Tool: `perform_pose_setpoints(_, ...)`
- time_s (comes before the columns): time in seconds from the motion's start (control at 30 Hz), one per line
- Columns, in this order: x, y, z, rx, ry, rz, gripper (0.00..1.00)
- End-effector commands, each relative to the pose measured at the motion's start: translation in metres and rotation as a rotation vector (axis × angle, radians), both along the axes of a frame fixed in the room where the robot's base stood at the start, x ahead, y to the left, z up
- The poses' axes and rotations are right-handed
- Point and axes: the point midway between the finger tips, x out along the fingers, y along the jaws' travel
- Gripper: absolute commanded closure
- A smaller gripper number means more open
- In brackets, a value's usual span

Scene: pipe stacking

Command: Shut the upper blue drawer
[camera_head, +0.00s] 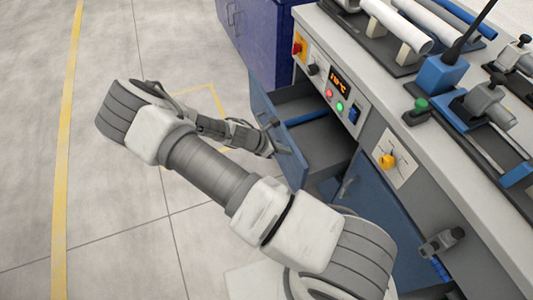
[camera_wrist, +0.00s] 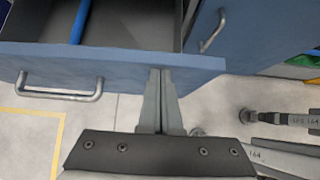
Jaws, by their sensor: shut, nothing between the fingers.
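The upper blue drawer (camera_head: 277,132) stands pulled out from the workbench, and its grey interior shows with a blue pipe (camera_head: 306,118) inside. In the wrist view the drawer front (camera_wrist: 120,62) runs across the upper part, with its grey bar handle (camera_wrist: 60,94) at the left. My gripper (camera_head: 270,150) is at the outer side of the drawer front. In the wrist view my gripper (camera_wrist: 160,72) is shut and empty, with its fingertips at the panel, right of the handle. I cannot tell whether they touch it.
A blue lower door (camera_head: 375,205) with a grey handle is beneath the drawer. The bench top (camera_head: 400,90) above carries white pipes (camera_head: 400,25) and clamps. A control panel (camera_head: 338,88) with buttons is above the drawer. The floor at the left is clear.

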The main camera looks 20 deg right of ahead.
Motion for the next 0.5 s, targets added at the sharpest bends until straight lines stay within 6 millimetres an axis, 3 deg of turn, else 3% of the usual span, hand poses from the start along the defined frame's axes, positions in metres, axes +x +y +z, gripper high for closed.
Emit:
perform_pose_setpoints(0.1,0.001,-0.037,0.002,-0.004,0.001,-0.008,1.0)
perform_pose_setpoints(0.5,0.01,-0.142,0.0,-0.002,0.001,-0.006,1.0)
